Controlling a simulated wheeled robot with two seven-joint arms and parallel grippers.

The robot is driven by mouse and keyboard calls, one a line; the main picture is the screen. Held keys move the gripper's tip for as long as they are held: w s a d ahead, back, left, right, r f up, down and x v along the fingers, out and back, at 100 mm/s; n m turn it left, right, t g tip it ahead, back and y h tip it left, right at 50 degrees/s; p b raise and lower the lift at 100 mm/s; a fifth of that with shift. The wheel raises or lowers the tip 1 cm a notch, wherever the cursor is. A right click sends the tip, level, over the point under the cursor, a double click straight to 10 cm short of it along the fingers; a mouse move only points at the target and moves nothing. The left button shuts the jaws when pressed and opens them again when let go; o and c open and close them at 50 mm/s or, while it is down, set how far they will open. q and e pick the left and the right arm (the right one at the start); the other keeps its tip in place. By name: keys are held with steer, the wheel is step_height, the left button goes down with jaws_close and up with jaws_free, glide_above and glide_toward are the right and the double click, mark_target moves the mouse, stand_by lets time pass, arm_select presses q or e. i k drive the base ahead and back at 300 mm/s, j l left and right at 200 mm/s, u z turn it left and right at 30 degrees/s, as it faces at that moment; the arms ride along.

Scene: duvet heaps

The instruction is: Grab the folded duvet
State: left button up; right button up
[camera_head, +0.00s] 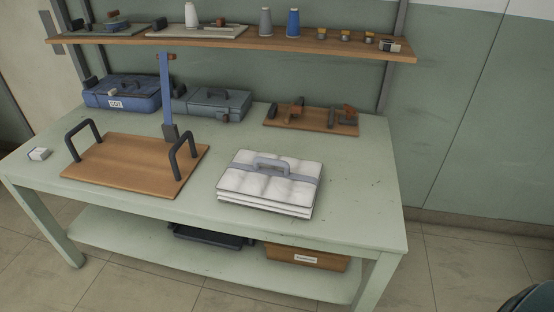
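The folded duvet (245,187) is a white, quilted, flat stack of layers. It lies on the pale green table (360,200) near the front edge, right of the table's middle. A grey strap (309,182) runs across its top, with a grey handle (272,162) standing up from it. Neither of my grippers shows in the head view. Nothing touches or covers the duvet.
Left of the duvet is a wooden board (128,166) with two dark upright handles. Behind stand a blue case (122,92), a grey case (212,102) and a wooden tool board (311,121). A shelf (240,42) hangs above. The table's right end is clear.

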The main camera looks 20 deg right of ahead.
mark_target(289, 186)
steer(key=i+j+z, duration=0.15)
steer(key=i+z, duration=0.15)
steer(key=i, duration=0.2)
steer(key=i+j+z, duration=0.3)
steer(key=i, duration=0.15)
